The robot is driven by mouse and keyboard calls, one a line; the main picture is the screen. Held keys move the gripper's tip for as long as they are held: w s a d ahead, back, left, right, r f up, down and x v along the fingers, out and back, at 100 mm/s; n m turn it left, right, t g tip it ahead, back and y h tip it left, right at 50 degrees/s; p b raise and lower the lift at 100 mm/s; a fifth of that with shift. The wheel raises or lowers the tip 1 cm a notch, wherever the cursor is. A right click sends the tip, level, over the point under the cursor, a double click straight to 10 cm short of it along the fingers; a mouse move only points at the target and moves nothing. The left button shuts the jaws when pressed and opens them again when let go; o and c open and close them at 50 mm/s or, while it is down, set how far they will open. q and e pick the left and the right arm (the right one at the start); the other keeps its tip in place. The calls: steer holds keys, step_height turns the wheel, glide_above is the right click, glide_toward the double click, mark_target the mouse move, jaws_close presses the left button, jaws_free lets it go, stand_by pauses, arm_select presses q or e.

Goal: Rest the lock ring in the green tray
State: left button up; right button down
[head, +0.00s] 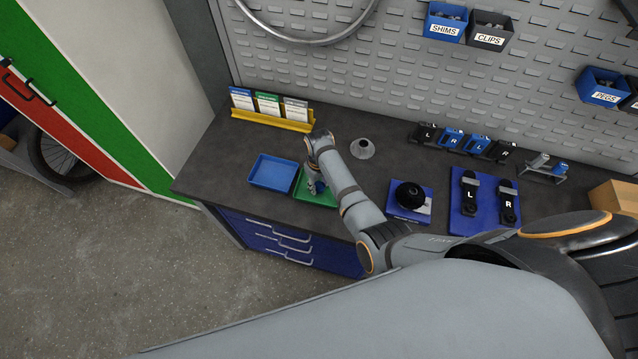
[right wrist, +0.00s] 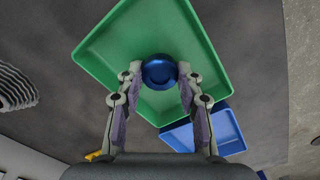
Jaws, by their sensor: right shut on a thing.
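The green tray (head: 322,198) sits on the dark bench, next to a blue tray. It fills the upper middle of the right wrist view (right wrist: 110,55). My right gripper (head: 315,186) is over the green tray. In the right wrist view its fingertips (right wrist: 160,76) are shut on a round, dark blue lock ring (right wrist: 159,71), which shows against the tray floor. I cannot tell whether the ring touches the floor of the tray. In the head view the ring is mostly hidden by the gripper. My left gripper is not in view.
The blue tray (head: 272,172) stands just left of the green one. Behind are a yellow card rack (head: 272,121) and a grey cone-shaped part (head: 363,149). A blue mat with a black part (head: 410,195) lies to the right, past my forearm.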

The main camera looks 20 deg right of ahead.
steer(key=shift+f, duration=0.3)
stand_by(0.4)
steer(key=c, duration=0.8)
jaws_free()
step_height(320, 180, up, 12)
